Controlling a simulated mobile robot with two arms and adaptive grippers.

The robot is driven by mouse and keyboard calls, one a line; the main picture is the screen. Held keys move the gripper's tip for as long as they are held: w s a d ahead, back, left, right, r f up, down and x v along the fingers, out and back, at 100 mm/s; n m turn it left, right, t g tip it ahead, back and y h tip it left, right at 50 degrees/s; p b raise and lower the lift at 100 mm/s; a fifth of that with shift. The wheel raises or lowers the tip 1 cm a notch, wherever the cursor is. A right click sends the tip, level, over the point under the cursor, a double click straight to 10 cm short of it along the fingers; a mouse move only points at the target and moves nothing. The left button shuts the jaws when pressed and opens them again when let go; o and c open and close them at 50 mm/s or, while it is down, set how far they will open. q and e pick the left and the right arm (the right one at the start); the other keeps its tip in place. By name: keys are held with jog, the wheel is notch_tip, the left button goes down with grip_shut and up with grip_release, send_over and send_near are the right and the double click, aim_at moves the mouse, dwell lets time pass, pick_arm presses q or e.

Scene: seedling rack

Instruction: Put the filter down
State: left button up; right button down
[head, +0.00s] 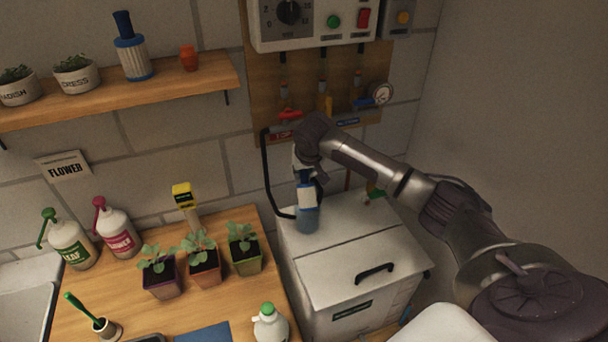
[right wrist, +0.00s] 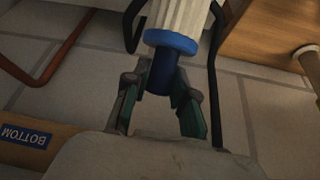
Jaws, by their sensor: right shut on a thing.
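In the right wrist view, the filter (right wrist: 178,18) has a white ribbed body, a blue ring and a dark blue neck. My right gripper (right wrist: 160,92) is shut on that neck, with one finger at each side. The far end of the filter is out of that view. In the head view, my right gripper (head: 308,176) is above the white lidded box, and a blue and white shape (head: 307,198) shows directly below it. I cannot tell whether it touches the lid. A similar filter (head: 134,58) stands upright on the shelf. My left gripper is not in view.
The white box (head: 340,270) has a mostly clear lid. A black hose (head: 268,180) curves close to the gripper, and a valve board (head: 262,85) is behind. Potted seedlings (head: 205,262) and bottles (head: 118,232) stand on the wooden table. The shelf (head: 200,85) holds pots.

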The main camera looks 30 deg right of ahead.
aim_at(305, 176)
jog(key=shift+f, duration=0.95)
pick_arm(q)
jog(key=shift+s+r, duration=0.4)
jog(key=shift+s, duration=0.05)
pick_arm(e)
jog(key=shift+f, duration=0.15)
jog(key=shift+f, duration=0.6)
jog(key=c, duration=1)
grip_release()
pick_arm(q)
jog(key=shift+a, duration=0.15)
pick_arm(e)
jog(key=shift+o, duration=0.2)
jog(key=shift+r, duration=0.1)
